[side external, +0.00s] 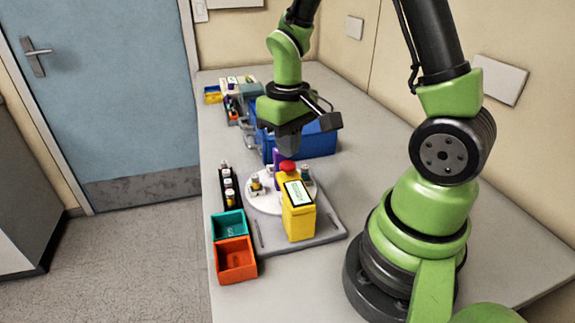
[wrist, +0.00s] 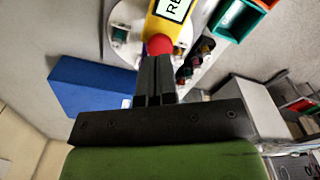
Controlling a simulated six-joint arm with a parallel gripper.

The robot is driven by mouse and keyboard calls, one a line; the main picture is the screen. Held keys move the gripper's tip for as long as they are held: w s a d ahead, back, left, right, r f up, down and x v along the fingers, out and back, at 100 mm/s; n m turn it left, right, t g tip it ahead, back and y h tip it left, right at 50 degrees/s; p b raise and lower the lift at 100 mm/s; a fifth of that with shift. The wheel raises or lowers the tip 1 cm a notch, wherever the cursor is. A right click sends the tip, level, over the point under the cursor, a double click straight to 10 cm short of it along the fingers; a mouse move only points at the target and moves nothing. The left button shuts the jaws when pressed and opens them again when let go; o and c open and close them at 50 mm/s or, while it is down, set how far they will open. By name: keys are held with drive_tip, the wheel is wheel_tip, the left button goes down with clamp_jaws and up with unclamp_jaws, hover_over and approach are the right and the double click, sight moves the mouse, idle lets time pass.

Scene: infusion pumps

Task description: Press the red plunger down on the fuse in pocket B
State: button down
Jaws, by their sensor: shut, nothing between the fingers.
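The red plunger (side external: 288,166) is a round cap above the yellow housing (side external: 298,222), which has a white label on it. In the wrist view the red plunger (wrist: 159,44) lies just past my fingertips, beside the yellow housing (wrist: 168,22). My gripper (side external: 287,152) is shut and empty, pointing down above the plunger; whether it touches cannot be told. Its closed fingers show in the wrist view (wrist: 157,62). A white round plate (side external: 262,204) holds small vial-like pieces around the housing. No pocket letter is readable, and the fuse under the plunger is hidden.
A grey base (side external: 325,229) carries the plate. Teal (side external: 229,225) and orange (side external: 236,260) boxes stand at its left, near a black rack (side external: 222,182) of vials. A blue bin (side external: 318,142) stands behind. The bench front right of the base is clear.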

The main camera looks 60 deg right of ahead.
sight(288, 164)
drive_tip(key=shift+f, duration=1.45)
drive_tip(key=shift+r, duration=3.55)
drive_tip(key=shift+a+r, duration=0.15)
drive_tip(key=shift+r, duration=0.2)
drive_tip(key=s+a+r+m+t+y, duration=0.1)
drive_tip(key=s+a+r+t+y, duration=0.1)
drive_tip(key=s+a+r+t, duration=0.5)
wheel_tip(288, 164, up, 4)
drive_tip(key=shift+s+a+r, duration=0.25)
drive_tip(key=shift+s+a, duration=0.5)
drive_tip(key=shift+s, duration=0.45)
